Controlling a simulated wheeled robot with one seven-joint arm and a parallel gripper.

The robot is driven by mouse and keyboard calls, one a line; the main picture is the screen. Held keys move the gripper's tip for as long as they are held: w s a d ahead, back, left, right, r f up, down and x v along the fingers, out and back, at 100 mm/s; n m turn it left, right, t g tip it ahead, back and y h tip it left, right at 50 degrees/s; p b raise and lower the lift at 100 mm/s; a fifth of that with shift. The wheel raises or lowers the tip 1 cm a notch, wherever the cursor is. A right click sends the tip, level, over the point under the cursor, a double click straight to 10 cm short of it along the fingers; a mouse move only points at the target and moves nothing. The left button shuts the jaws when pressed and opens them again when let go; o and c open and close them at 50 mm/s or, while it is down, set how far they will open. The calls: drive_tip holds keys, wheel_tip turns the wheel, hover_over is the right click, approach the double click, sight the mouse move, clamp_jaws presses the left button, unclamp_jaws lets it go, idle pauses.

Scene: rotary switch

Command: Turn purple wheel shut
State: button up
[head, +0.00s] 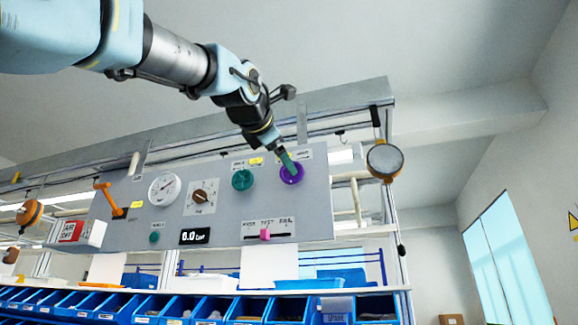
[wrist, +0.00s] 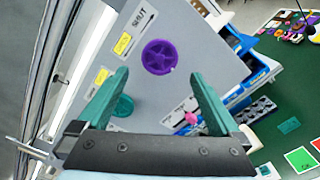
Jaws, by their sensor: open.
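The purple wheel (head: 291,173) is a round handwheel near the upper right of the grey panel (head: 330,222). In the wrist view the purple wheel (wrist: 159,57) lies beyond and between my fingertips, with a "SHUT" label and arrow beside it. My gripper (head: 288,163) reaches down to the wheel from above in the head view and overlaps its upper left. In the wrist view my gripper (wrist: 160,80) is open, its two green fingers spread either side of the wheel's line. It holds nothing. Whether a fingertip touches the wheel I cannot tell.
A green wheel (head: 242,180) sits left of the purple one. The panel also bears a dark rotary knob (head: 200,197), a gauge (head: 165,189), an orange lever (head: 110,198) and a pink slider (head: 265,234). A round lamp-like object (head: 384,160) hangs right. Blue bins (head: 245,308) stand below.

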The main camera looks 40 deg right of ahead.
drive_tip(key=p+x, duration=0.3)
drive_tip(key=x, duration=0.4)
drive_tip(key=shift+d, duration=0.25)
drive_tip(key=shift+w, duration=0.15)
drive_tip(key=c, duration=1.2)
